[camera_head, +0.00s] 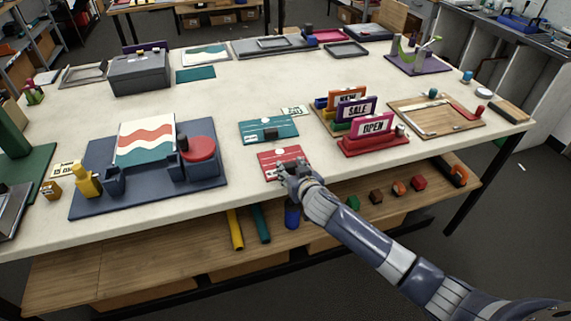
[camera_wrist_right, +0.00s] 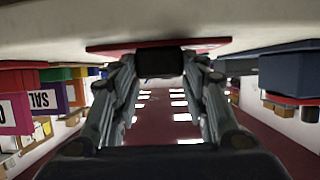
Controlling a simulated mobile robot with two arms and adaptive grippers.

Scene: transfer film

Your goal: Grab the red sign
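The red sign (camera_head: 281,163) is a flat red plate with pale markings. It lies at the front edge of the pale table, in front of a teal plate (camera_head: 268,129). My right gripper (camera_head: 290,172) is over its front right part and hides some of it. In the right wrist view the red sign (camera_wrist_right: 108,47) is a thin plate against the table surface. A black block (camera_wrist_right: 160,62) on it fills the gap between the fingertips of my right gripper (camera_wrist_right: 160,70), which close in against both its sides. My left gripper is not in view.
A red OPEN sign stand (camera_head: 374,133) and a purple SALE sign (camera_head: 353,113) stand to the right. A blue board (camera_head: 205,197) with a red round piece is at the left. A wooden shelf (camera_head: 110,265) runs below the table.

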